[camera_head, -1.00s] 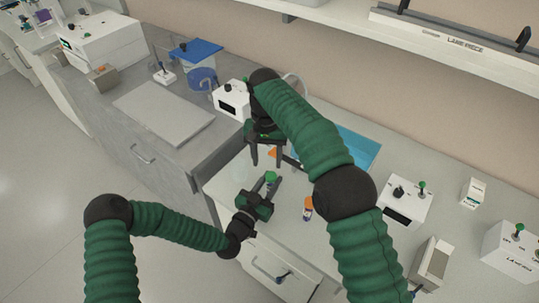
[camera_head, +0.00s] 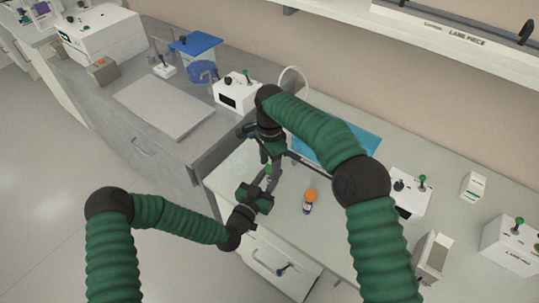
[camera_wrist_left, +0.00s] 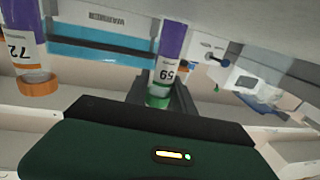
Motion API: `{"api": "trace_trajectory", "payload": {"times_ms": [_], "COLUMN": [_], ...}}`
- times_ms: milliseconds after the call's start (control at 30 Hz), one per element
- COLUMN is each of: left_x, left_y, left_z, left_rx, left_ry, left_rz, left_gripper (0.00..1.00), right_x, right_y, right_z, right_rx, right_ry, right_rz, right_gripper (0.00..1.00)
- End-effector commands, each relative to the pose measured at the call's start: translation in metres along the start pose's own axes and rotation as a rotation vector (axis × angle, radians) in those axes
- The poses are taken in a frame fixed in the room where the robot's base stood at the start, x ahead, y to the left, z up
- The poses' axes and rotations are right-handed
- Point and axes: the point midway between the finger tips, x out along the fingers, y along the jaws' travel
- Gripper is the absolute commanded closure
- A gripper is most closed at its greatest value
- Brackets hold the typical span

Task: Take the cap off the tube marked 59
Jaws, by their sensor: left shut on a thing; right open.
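The tube marked 59 (camera_wrist_left: 168,72) shows in the left wrist view with its label, a purple end and a green cap (camera_wrist_left: 157,100). My left gripper (camera_head: 265,189) is shut on this tube near the counter's front edge. In the head view the tube (camera_head: 268,172) is mostly hidden between my two grippers. My right gripper (camera_head: 271,158) is open and points down close over the tube's upper end. Whether its fingers touch the cap cannot be told.
A tube marked 72 (camera_wrist_left: 24,55) with an orange cap (camera_head: 311,194) stands on the counter, right of my grippers. A blue tray (camera_head: 345,150) lies behind my right arm. White boxes (camera_head: 410,190) stand farther right. A grey bench (camera_head: 165,108) is at left.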

Motion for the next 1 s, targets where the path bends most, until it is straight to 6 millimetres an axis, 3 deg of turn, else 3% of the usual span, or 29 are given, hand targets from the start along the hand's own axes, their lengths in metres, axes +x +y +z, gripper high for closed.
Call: {"api": "trace_trajectory", "payload": {"times_ms": [233, 633, 867, 1000], "left_x": [-0.0001, -0.0003, -0.0005, -0.0006], "left_y": [0.0001, 0.0017, 0.0035, 0.0044], "left_z": [0.0, -0.0002, -0.0003, -0.0003], "left_rx": [0.0, -0.001, -0.001, -0.001], "left_ry": [0.0, 0.0, 0.0, 0.0], "left_rz": [0.0, 0.004, 0.008, 0.01], "left_gripper": [1.0, 1.0, 1.0, 1.0], "right_x": [0.002, 0.0014, 0.001, 0.0], "right_y": [-0.0002, -0.001, -0.0019, -0.0016], "right_z": [0.0001, -0.0004, -0.001, -0.0016], "right_rx": [-0.001, -0.001, -0.023, -0.232], "right_ry": [0.0, 0.001, 0.003, 0.007], "right_rz": [-0.001, -0.004, -0.008, -0.01], "right_gripper": [0.51, 1.0, 1.0, 1.0]}}
